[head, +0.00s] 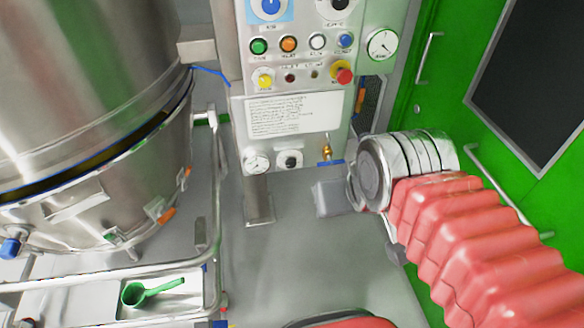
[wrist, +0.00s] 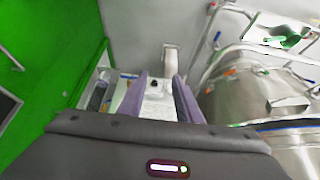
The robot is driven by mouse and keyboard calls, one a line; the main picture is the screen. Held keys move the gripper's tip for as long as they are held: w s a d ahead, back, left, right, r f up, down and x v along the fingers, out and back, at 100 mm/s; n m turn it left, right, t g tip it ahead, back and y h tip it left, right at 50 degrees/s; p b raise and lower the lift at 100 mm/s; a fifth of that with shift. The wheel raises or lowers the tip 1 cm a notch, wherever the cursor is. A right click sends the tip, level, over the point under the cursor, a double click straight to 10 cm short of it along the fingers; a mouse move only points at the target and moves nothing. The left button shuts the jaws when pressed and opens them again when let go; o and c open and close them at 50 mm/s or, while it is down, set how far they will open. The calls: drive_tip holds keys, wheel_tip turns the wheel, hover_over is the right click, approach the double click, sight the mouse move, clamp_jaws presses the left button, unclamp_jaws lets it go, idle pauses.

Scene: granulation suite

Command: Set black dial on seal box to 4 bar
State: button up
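The seal box is the lower part of the grey control column. On it a small black dial (head: 289,160) sits beside a round white gauge (head: 257,163). The dial's pointer and scale are too small to read. In the wrist view, a small dark knob that looks like the dial (wrist: 153,84) shows between my fingers, farther off. My gripper (wrist: 160,100) has two purple fingers spread apart with nothing between them, so it is open and not touching the dial. In the head view my red-sleeved arm comes in from the right; its fingers cannot be made out.
The panel above carries coloured buttons, a red stop button (head: 343,76), a label sheet (head: 293,115) and another gauge (head: 382,44). A large steel vessel (head: 90,130) and rail stand left, with a green scoop (head: 150,291) on a tray. Green doors (head: 455,75) are right.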

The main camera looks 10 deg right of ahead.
drive_tip(key=shift+o, duration=0.5)
drive_tip(key=shift+o, duration=0.9)
drive_tip(key=shift+w, duration=0.15)
drive_tip(key=shift+o, duration=0.6)
drive_tip(key=shift+w, duration=0.35)
drive_tip(key=shift+o, duration=0.8)
drive_tip(key=w+f+t, duration=0.1)
drive_tip(key=w+f, duration=0.1)
drive_tip(key=w, duration=0.7)
drive_tip(key=w+f+t, duration=0.2)
drive_tip(key=w+f, duration=0.1)
drive_tip(key=w, duration=0.6)
drive_tip(key=shift+w, duration=0.25)
drive_tip(key=w+f+t, duration=0.3)
drive_tip(key=w+f, duration=0.6)
drive_tip(key=w, duration=0.3)
drive_tip(key=w+f+n+t, duration=0.1)
drive_tip(key=w+f+t, duration=0.25)
drive_tip(key=f, duration=0.85)
drive_tip(key=s+f+t, duration=0.3)
drive_tip(key=s+f, duration=0.2)
drive_tip(key=f, duration=0.5)
drive_tip(key=shift+s+n, duration=0.35)
drive_tip(key=shift+n, duration=0.05)
drive_tip(key=shift+w+a, duration=0.1)
drive_tip(key=shift+w, duration=0.05)
